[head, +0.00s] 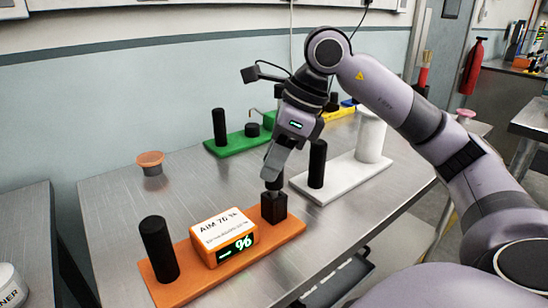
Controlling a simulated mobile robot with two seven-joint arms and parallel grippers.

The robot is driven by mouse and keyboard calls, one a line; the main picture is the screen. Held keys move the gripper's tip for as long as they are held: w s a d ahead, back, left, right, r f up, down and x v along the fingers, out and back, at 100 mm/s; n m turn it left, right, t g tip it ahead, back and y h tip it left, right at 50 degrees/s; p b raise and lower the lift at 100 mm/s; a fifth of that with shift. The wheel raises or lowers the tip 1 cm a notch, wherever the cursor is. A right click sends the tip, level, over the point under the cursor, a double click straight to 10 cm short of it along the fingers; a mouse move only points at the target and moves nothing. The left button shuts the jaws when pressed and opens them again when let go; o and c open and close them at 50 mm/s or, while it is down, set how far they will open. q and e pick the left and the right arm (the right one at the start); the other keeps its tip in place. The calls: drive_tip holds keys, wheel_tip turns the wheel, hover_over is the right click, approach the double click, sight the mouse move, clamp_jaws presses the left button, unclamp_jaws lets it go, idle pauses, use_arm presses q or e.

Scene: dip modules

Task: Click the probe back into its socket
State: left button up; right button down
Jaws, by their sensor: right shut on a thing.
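The orange module (292,238) lies on the near part of the metal table. It carries a black cylinder (159,248) at its left end, an orange meter box (224,236) labelled "AIM 70 %" with a lit "– %" display, and a black square socket (273,208) at its right end. My right gripper (273,174) points down just above the socket and is shut on the dark probe, mostly hidden by the fingers. A short dark piece shows between fingertips and socket; I cannot tell how far it is inside. My left gripper is not in view.
A white module (345,178) with a black post and white cylinder (370,135) stands close to the right. A green module (228,144) is behind, with a yellow one (341,112) farther back. An orange-lidded jar (151,163) stands at left. The table's front left is clear.

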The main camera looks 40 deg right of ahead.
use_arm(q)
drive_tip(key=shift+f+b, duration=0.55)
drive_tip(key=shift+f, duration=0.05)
use_arm(e)
drive_tip(key=shift+f, duration=0.75)
drive_tip(key=shift+c, duration=0.6)
unclamp_jaws()
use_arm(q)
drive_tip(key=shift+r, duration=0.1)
use_arm(e)
wheel_tip(320, 180, up, 7)
drive_tip(key=p, duration=0.6)
drive_tip(key=shift+r+p, duration=1.05)
drive_tip(key=shift+p, duration=0.25)
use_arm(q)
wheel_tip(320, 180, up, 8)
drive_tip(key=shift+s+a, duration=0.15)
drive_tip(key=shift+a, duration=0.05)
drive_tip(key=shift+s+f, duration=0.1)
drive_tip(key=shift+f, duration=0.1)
use_arm(e)
drive_tip(key=shift+f, duration=0.1)
